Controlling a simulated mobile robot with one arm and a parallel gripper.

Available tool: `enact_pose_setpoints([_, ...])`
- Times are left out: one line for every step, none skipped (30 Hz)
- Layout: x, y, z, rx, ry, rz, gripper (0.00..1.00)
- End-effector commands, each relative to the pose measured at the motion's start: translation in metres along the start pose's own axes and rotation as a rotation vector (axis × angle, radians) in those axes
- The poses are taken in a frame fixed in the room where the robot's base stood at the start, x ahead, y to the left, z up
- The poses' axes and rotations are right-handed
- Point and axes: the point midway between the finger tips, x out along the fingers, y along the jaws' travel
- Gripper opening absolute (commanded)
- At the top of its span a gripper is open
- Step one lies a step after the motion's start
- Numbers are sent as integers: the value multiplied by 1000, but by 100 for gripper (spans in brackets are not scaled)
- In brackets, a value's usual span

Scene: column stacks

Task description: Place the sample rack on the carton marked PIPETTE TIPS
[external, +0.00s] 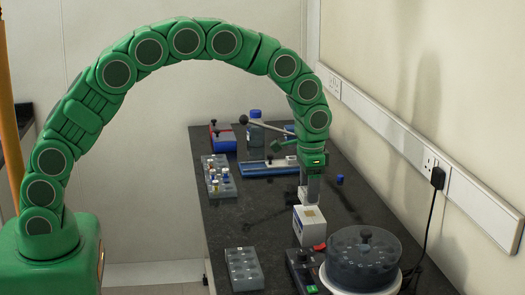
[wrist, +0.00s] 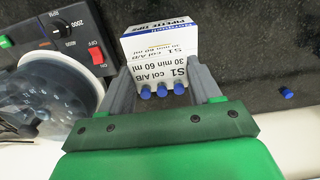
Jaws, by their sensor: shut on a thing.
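My gripper (wrist: 163,84) is shut on a small piece with a white lettered face and three blue caps (wrist: 162,90), which I take to be the sample rack. Its lettering reads "S1 col A/B 30 min 60 ml", upside down in the wrist view. The white carton marked PIPETTE TIPS (wrist: 160,32) shows just beyond it, partly hidden. In the external view my gripper (external: 311,200) points down at the top of the white carton (external: 307,233).
A round clear-lidded device (external: 364,262) and a dark control box with a red switch (external: 301,270) stand close in front of the carton. Grey racks stand at the left (external: 218,177) and front left (external: 243,268). A blue cap (external: 340,180) lies right of my gripper.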

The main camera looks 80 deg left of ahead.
Motion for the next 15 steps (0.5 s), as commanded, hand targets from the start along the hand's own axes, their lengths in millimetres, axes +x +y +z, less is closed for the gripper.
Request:
enact_pose_setpoints([1,0,-1,0,0,0,32])
enact_pose_setpoints([2,0,-1,0,0,0,32])
enact_pose_setpoints([2,0,-2,0,0,0,32])
enact_pose_setpoints([3,0,-2,0,0,0,32])
enact_pose_setpoints([4,0,-3,0,0,0,32])
enact_pose_setpoints([6,0,-5,0,0,0,32])
enact_pose_setpoints([8,-1,-6,0,-1,0,32])
enact_pose_setpoints([10,-1,-7,0,-1,0,32])
enact_pose_setpoints([16,-1,-6,0,-1,0,32])
enact_pose_setpoints([20,-1,-6,0,0,0,32])
enact_pose_setpoints([24,-1,-6,0,0,0,32])
enact_pose_setpoints([29,-1,-6,0,0,0,32])
enact_pose_setpoints([32,-1,-6,0,0,0,32])
enact_pose_setpoints([35,0,-6,0,0,0,32])
enact_pose_setpoints([36,0,-6,0,0,0,32])
